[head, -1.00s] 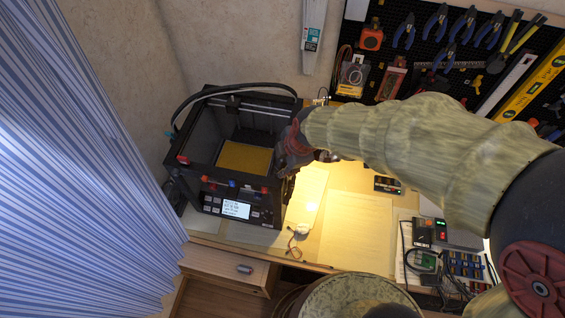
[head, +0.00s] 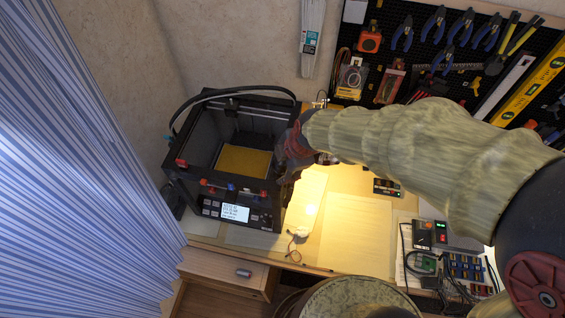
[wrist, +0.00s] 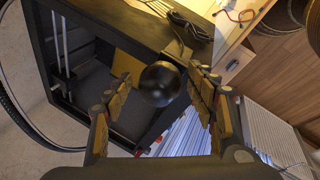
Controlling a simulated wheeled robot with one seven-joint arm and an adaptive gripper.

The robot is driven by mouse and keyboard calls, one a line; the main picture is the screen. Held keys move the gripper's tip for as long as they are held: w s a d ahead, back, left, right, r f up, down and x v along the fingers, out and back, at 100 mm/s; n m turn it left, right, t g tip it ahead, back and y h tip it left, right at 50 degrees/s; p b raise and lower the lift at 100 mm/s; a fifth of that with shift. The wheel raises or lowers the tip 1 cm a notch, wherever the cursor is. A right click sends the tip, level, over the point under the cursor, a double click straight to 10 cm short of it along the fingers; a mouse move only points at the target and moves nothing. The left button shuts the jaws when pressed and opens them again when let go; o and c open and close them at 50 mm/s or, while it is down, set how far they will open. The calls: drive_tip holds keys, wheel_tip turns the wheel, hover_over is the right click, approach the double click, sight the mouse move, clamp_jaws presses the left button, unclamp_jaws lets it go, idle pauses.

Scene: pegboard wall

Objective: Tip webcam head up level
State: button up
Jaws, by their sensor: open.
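The webcam head looks like a round, glossy black ball (wrist: 160,84) in the wrist view. It sits by the edge of the black printer frame, with a stalk or clip above it in the picture. I cannot tell which way its lens points. My gripper (wrist: 161,90) is open, with one ridged finger on each side of the ball and a visible gap on both sides. In the head view my gripper (head: 291,165) is at the right side of the printer, and the webcam is hidden behind it.
The open-framed 3D printer (head: 180,145) stands on the workbench, its yellow bed (head: 243,162) inside. A pegboard (head: 425,55) with tools is behind my arm. Small electronics (head: 465,265) lie at the right. A striped curtain (head: 75,170) hangs at the left.

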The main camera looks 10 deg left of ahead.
drive_tip(key=v, duration=1.2)
idle(0.5)
drive_tip(key=s+d+f+m+t+h+b, duration=0.1)
drive_tip(key=s+d+f+m+b, duration=0.2)
drive_tip(key=d+m+b, duration=0.3)
drive_tip(key=s+d+f+m+h+b, duration=0.1)
drive_tip(key=s+d+f+m+b, duration=0.3)
drive_tip(key=d+m+b, duration=0.3)
drive_tip(key=s+d+f+m+t+h+b, duration=0.1)
drive_tip(key=s+d+f+m+b, duration=0.2)
drive_tip(key=d+m, duration=0.6)
wheel_tip(320, 180, down, 2)
drive_tip(key=b, duration=0.3)
drive_tip(key=shift+s+f+m+t, duration=0.15)
drive_tip(key=shift+s+m+t, duration=0.15)
drive_tip(key=shift+s+m, duration=0.1)
